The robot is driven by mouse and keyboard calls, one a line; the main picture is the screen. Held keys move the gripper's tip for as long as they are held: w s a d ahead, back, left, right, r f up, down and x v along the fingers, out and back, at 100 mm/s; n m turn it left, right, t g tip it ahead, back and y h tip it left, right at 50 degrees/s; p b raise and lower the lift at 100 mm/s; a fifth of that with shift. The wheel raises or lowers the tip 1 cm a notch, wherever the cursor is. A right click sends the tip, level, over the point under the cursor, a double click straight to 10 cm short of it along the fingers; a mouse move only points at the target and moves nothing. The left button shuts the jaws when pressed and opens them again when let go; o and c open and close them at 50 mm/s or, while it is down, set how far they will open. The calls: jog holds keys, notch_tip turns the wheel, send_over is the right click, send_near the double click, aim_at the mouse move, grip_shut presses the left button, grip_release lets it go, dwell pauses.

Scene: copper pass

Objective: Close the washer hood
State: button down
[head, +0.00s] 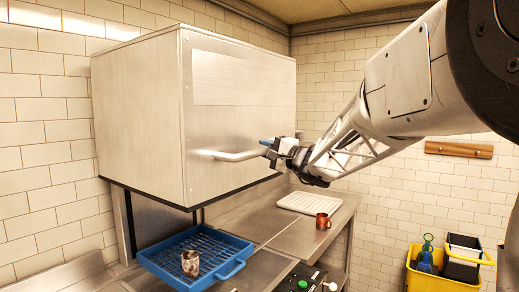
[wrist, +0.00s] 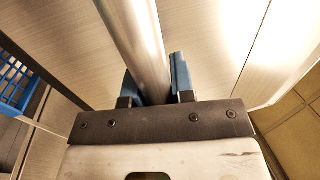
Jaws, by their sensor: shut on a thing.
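The washer hood (head: 240,110) is a large brushed-metal box. It stands raised, with a clear gap between its lower edge and the blue rack below. A horizontal bar handle (head: 232,156) runs across its front. My gripper (head: 272,150) is shut on the handle near its right end. In the wrist view the handle (wrist: 135,40) passes between the blue fingertips (wrist: 156,85), with the hood's metal face (wrist: 215,40) behind it. The far side of the hood is hidden.
A blue rack (head: 228,271) with a dirty metal cup (head: 190,263) sits under the hood. On the counter to the right are a white tray (head: 296,203) and a copper mug (head: 322,221). A yellow bucket (head: 425,280) with cleaning things stands at the lower right.

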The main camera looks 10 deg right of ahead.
notch_tip(320, 180, down, 40)
jog(key=shift+r, duration=0.15)
jog(key=c, duration=1.3)
grip_release()
jog(key=shift+c, duration=0.2)
jog(key=o, duration=0.4)
jog(key=shift+d, duration=0.1)
jog(key=shift+v, duration=3.85)
